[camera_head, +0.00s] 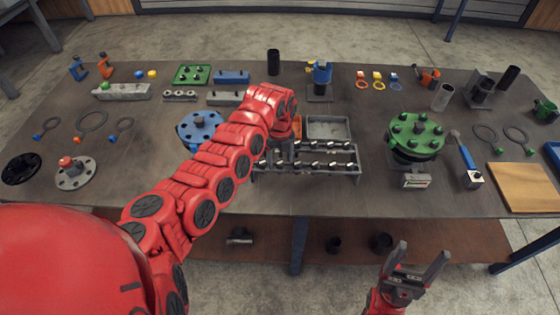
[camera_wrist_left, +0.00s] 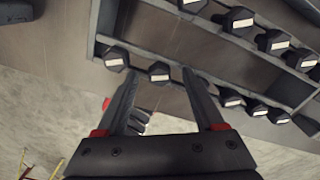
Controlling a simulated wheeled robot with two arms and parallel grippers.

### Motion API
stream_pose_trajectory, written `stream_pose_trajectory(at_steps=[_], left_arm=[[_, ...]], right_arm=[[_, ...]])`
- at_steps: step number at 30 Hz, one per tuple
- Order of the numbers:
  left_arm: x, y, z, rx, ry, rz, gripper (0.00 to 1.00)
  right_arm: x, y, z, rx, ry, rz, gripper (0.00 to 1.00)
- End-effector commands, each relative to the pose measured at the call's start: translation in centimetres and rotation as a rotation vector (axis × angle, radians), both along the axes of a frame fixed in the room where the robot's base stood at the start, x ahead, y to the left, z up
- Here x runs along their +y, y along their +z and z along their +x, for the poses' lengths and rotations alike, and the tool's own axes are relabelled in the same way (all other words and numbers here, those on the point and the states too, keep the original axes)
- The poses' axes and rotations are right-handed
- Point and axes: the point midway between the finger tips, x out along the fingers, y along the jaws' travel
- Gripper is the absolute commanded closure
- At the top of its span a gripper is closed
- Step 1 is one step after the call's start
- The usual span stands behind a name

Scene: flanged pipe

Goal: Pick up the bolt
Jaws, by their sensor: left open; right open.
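Several bolts with dark hex heads and white marks sit in two rows in a grey metal rack (camera_head: 357,168) at the middle of the table. My left gripper (camera_wrist_left: 160,72) is open over the rack's near row. In the left wrist view one bolt (camera_wrist_left: 160,72) shows between its fingertips, and another bolt (camera_wrist_left: 115,58) stands just left of the left finger. I cannot tell whether the fingers touch a bolt. In the head view my left arm hides the left gripper's fingertips and the rack's left part. My right gripper (camera_head: 422,254) is open and empty in front of the table.
A grey tray (camera_head: 343,128) lies behind the rack. A green flange with bolts (camera_head: 415,133) stands to the right, and a blue flange (camera_head: 190,132) is left of my arm. A small box (camera_head: 415,181) lies right of the rack.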

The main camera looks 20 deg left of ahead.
Motion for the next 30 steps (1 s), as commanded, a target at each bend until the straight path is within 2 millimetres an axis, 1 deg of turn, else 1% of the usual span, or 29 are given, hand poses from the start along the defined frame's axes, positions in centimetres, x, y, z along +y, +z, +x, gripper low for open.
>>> stream_pose_trajectory(at_steps=[1,3,7,8,9,11,12,14,15,19,20,30], left_arm=[[0.01,-0.34,-0.05,0.001,0.000,0.001,0.30],[0.05,-0.73,0.00,-0.001,0.000,0.001,0.30],[0.06,-0.76,0.02,-0.001,0.000,0.001,0.30],[0.06,-0.76,0.02,-0.001,0.000,0.001,0.32],[0.06,-0.75,0.02,-0.001,0.000,0.001,0.39],[0.05,-0.75,0.01,-0.001,0.000,0.001,0.50],[0.06,-0.75,0.00,-0.001,0.000,0.001,0.57],[0.06,-0.74,0.00,-0.001,0.000,0.001,0.68],[0.05,-0.74,0.00,-0.001,0.000,0.001,0.75],[0.04,-0.74,-0.01,0.000,0.000,0.000,0.98],[0.04,-0.74,-0.01,0.000,0.000,0.000,1.00],[0.05,-0.70,0.00,0.000,0.000,0.000,1.00]], right_arm=[[0.00,0.38,0.00,0.000,0.000,0.000,0.25],[0.00,0.30,0.00,0.000,0.000,0.000,0.25],[0.00,0.19,0.00,0.000,0.000,0.000,0.25],[0.00,0.19,0.00,0.000,0.000,0.000,0.25],[0.00,0.19,0.00,0.000,0.000,0.000,0.25],[0.00,0.19,0.00,0.000,0.000,0.000,0.25],[0.00,0.19,0.00,0.000,0.000,0.000,0.25],[0.00,0.19,0.00,0.000,0.000,0.000,0.25],[0.00,0.19,0.00,0.000,0.000,0.000,0.25],[0.00,0.19,0.00,0.000,0.000,0.000,0.25],[0.00,0.18,0.00,0.000,0.000,0.000,0.25],[0.00,0.16,0.00,0.000,0.000,0.000,0.25]])
